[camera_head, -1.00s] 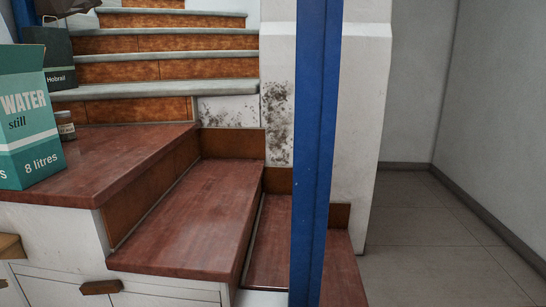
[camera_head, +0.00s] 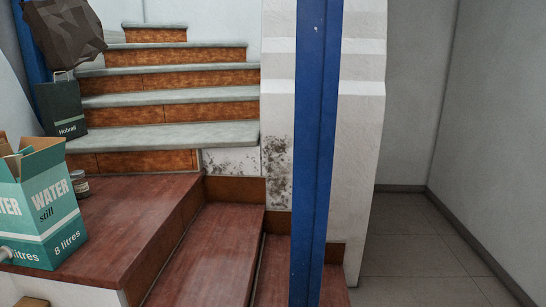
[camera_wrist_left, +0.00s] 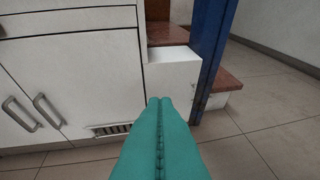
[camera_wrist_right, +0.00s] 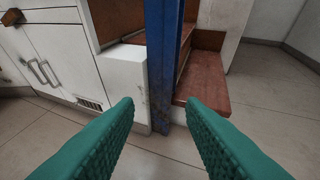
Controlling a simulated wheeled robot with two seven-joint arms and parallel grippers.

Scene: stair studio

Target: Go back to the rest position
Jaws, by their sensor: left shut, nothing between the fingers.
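My left gripper (camera_wrist_left: 158,102) shows in the left wrist view with its two teal fingers pressed together and nothing between them. It points toward the white cabinet side and the floor. My right gripper (camera_wrist_right: 160,104) shows in the right wrist view with its teal fingers wide apart and nothing between them. It faces the blue post and the low red-brown steps. Neither gripper shows in the head view.
A blue post (camera_head: 316,150) stands in front of the red-brown steps (camera_head: 205,255). An open water carton (camera_head: 42,205), a small jar (camera_head: 80,184), a dark green bag (camera_head: 62,108) and a crumpled brown bag (camera_head: 62,32) are at left. Tiled floor (camera_head: 415,235) at right is clear.

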